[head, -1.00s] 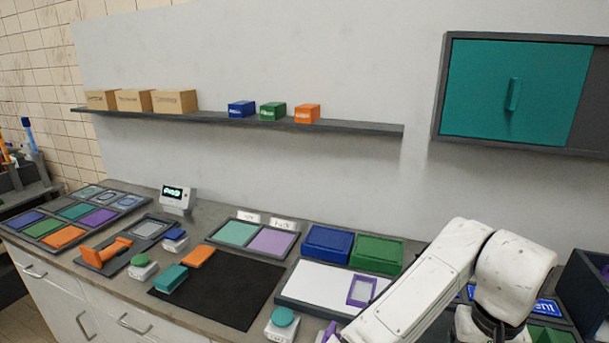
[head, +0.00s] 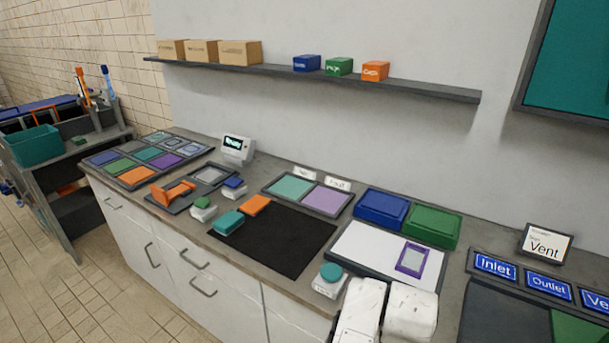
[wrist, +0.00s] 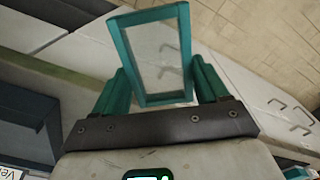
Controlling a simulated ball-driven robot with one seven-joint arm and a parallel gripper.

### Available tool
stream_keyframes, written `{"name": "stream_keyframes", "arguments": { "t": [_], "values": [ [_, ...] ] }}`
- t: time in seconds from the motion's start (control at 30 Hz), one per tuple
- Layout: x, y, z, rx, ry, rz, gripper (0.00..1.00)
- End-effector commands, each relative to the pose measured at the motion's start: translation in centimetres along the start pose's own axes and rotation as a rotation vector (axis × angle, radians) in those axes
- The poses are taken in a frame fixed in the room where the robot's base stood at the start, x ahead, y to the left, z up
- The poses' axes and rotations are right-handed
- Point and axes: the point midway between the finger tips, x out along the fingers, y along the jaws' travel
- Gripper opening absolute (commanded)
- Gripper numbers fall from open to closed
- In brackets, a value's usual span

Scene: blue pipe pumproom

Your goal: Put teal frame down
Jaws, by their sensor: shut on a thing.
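The teal frame (wrist: 124,50) is a rectangular rim around a pale pane. In the wrist view it stands between the teal fingers of my gripper (wrist: 160,80), which is shut on it. Beneath it the wrist view shows drawer fronts and tiled floor, so it is held in the air. The head view does not show the teal frame or the gripper; only my white arm shows at its lower edge.
A white board (head: 365,250) on the counter carries a purple frame (head: 412,258). A black mat (head: 285,240), a teal-topped button (head: 330,275), blue (head: 382,208) and green (head: 432,225) boxes, and a sectioned tray (head: 150,160) occupy the counter. Drawer handles (head: 195,260) face the floor.

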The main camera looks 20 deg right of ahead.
Motion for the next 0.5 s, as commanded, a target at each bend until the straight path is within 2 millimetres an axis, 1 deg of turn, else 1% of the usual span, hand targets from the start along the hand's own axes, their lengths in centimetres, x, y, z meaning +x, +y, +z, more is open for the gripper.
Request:
{"name": "stream_keyframes", "arguments": {
  "t": [0.03, 0.1, 0.3, 0.4, 0.5],
  "values": [
    [1.2, -1.3, -0.4, -0.051, -0.004, 0.003, 0.42],
    [2.8, -2.9, -0.9, -0.11, -0.004, 0.004, 0.42],
    [6.0, -6.6, -2.1, -0.237, -0.002, 0.002, 0.42],
    [7.3, -8.1, -2.5, -0.291, -0.003, 0.002, 0.42],
    [6.9, -7.9, -2.8, -0.271, 0.007, -0.005, 0.42]
  ]
}}
